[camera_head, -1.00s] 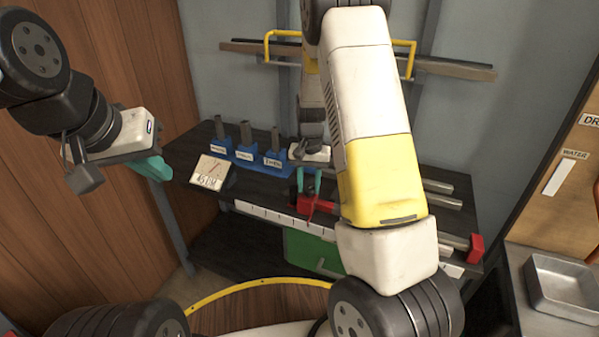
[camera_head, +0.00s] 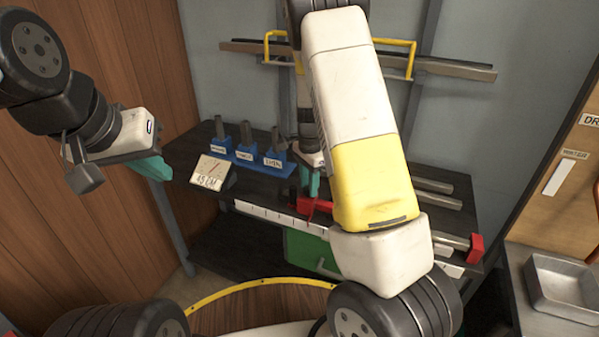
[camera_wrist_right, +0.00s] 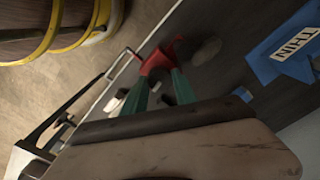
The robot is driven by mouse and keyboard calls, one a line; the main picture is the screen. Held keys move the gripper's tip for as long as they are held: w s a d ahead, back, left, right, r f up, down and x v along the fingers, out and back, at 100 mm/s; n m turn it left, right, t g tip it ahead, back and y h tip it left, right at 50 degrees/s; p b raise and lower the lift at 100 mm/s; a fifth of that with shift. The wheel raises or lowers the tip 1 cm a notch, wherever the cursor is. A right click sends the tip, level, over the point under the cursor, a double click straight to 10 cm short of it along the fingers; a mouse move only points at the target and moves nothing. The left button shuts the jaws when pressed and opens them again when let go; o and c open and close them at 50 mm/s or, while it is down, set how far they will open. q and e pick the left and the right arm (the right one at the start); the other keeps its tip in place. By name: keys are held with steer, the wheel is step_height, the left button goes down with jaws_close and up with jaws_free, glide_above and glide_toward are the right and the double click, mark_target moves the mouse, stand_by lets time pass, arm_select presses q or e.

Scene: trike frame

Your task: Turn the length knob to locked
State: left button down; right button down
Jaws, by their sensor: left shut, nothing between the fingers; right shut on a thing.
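A red fixture (camera_head: 318,206), apparently carrying the length knob, sits at the front edge of the dark bench, above a white ruled strip (camera_head: 270,215). My right gripper (camera_head: 310,186) points down with its teal fingers shut on a red part there. In the right wrist view the fingers (camera_wrist_right: 160,76) meet the red part (camera_wrist_right: 158,56), and the knob's marking cannot be read. My right forearm hides some of the bench behind it. My left gripper (camera_head: 152,168) is shut and empty, off to the left and away from the bench fixture.
Blue blocks (camera_head: 245,155) with labels and grey posts stand behind the fixture. A small gauge sign reading 45 CM (camera_head: 211,173) is at the left. Another red end piece (camera_head: 476,248) is at the bench's right end. A metal tray (camera_head: 562,288) is at far right.

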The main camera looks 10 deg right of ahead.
steer(key=shift+w+m, duration=0.1)
steer(key=shift+m, duration=0.4)
steer(key=c, duration=1)
jaws_free()
steer(key=shift+r, duration=3.95)
steer(key=shift+r, duration=0.1)
